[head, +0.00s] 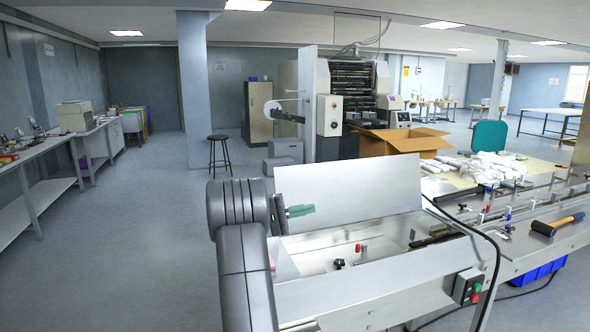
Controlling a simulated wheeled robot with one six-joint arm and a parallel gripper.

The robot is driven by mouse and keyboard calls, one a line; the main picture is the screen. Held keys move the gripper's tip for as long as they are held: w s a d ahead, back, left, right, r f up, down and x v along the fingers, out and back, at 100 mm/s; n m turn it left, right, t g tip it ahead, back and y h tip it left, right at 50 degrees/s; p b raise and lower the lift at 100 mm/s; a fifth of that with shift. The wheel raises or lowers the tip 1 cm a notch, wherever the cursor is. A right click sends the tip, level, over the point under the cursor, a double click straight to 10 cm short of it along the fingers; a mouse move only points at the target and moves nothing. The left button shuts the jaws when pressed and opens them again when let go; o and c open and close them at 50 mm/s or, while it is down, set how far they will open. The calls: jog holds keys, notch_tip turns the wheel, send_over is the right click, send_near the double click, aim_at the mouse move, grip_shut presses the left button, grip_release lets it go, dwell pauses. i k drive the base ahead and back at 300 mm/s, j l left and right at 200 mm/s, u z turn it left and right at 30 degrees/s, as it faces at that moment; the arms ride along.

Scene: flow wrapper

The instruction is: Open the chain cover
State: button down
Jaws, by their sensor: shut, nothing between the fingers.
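A plain metal panel, which looks like the chain cover (360,192), stands raised and leaning slightly back along the far side of the machine's infeed trough (318,258). The trough below it is uncovered, with small knobs and fittings showing inside. My gripper (302,210), with green fingers, is at the left part of the panel, in front of its face. Its fingers are shut, with nothing between them, and point right. I cannot tell whether they touch the panel. My arm hides the trough's left end.
A red and green button box (467,287) with a black cable is on the machine's front. A hammer (558,224) lies on the right deck. An open cardboard box (400,141) and white packs (490,167) are behind. The floor at left is clear.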

aim_at(352, 191)
jog(key=i+j+z, duration=0.2)
jog(key=j, duration=0.45)
jog(key=i+j+z, duration=0.2)
jog(key=j, duration=0.5)
jog(key=j+z, duration=0.2)
jog(key=j, duration=0.45)
jog(key=i+j+z, duration=0.1)
jog(key=i, duration=0.3)
jog(key=i+j+z, duration=0.1)
jog(key=i, duration=0.25)
jog(key=i+j+z, duration=0.1)
jog(key=i+j, duration=0.15)
jog(key=i, duration=0.1)
